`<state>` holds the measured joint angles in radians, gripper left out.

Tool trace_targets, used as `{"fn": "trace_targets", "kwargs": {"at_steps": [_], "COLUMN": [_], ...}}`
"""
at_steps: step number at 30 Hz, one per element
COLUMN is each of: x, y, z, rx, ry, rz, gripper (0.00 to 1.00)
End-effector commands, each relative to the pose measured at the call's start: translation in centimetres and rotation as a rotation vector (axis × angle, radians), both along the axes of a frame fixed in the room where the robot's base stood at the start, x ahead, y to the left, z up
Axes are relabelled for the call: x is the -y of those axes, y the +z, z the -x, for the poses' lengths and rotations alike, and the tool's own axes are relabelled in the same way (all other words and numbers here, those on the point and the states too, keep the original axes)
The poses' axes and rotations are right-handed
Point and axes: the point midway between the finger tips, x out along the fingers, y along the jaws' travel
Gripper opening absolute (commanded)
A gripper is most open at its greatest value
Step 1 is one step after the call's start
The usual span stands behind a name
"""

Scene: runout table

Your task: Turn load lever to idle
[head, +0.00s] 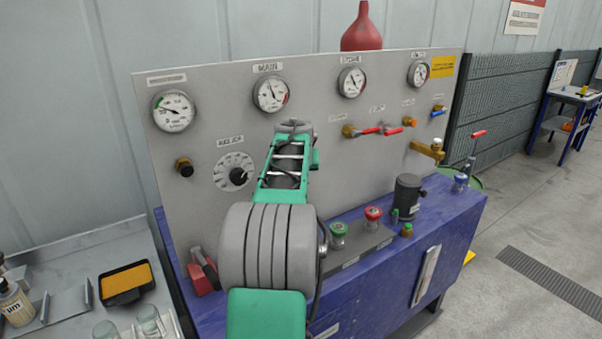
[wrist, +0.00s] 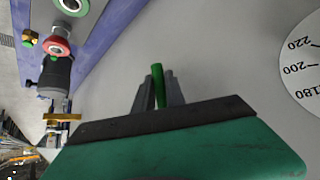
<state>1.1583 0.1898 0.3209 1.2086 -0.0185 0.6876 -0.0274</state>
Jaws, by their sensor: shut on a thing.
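My gripper (wrist: 160,82) shows in the wrist view with its two grey fingers closed on a short green rod (wrist: 157,72). The rod looks like the handle of the load lever. It stands out between the fingertips, against the grey panel (wrist: 215,60). Its pivot and any idle mark are hidden, so I cannot tell its setting. In the head view my arm reaches to the panel (head: 225,115) and hides the lever and the fingers.
A black knob with a round dial (head: 237,176) is left of my arm. Green (head: 338,230) and red (head: 373,214) buttons and a black cylinder (head: 408,195) stand on the blue bench (head: 440,225) at right. Red-handled valves (head: 392,131) and gauges are on the panel.

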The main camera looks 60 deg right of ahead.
Motion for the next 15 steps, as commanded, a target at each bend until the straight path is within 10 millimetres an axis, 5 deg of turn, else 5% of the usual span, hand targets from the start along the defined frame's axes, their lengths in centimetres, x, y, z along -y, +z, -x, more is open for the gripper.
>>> {"fn": "trace_targets", "kwargs": {"at_steps": [2,3,9,15], "x": [-0.04,-0.04,0.0,0.06], "y": [-0.09,-0.09,-0.07,-0.05], "z": [-0.02,-0.02,0.04,0.11], "rx": [0.0,0.0,0.0,-0.001], "ry": [0.001,0.001,0.0,-0.001], "rz": [-0.002,-0.002,-0.001,-0.001], "gripper": [0.0,0.18,0.34,0.37]}}
